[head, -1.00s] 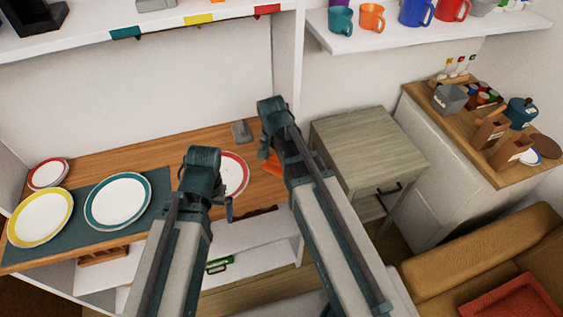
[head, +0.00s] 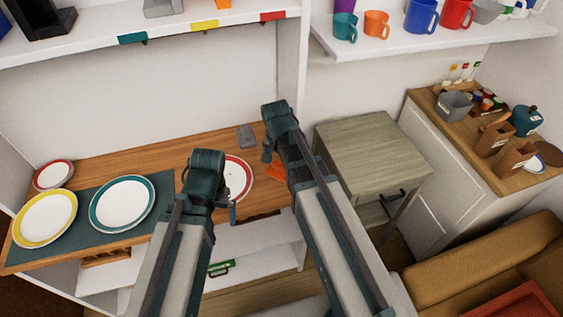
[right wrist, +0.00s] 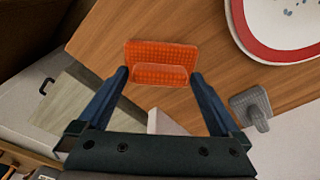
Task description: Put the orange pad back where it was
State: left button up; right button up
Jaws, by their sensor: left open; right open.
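The orange pad (right wrist: 160,50) lies on the wooden worktop near its edge, with a raised bar along its near side. In the head view the orange pad (head: 275,172) is partly hidden by my right arm. My right gripper (right wrist: 160,75) is open, its fingertips on either side of the raised bar; I cannot tell whether they touch it. In the head view the right gripper (head: 275,158) is partly hidden by its own arm. My left gripper (head: 228,205) is open and empty, over the front of the worktop near the red-rimmed plate.
A red-rimmed plate (head: 237,180) and a grey handled block (head: 246,134) are near the pad. Yellow-rimmed (head: 44,219) and teal-rimmed plates (head: 122,204) stand at left on a dark mat (head: 83,238). A grey-wood side table (head: 370,145) stands to the right.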

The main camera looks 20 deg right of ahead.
aim_at(279, 173)
notch_tip(279, 173, up, 11)
jog(key=s+a+p, duration=0.1)
jog(key=p, duration=0.9)
jog(key=shift+r+p, duration=0.2)
jog(key=shift+p, duration=0.2)
jog(key=shift+f, duration=0.1)
jog(key=f+b, duration=0.8)
jog(key=w+d+f+b, duration=0.1)
jog(key=f+b, duration=0.3)
jog(key=shift+r, duration=0.1)
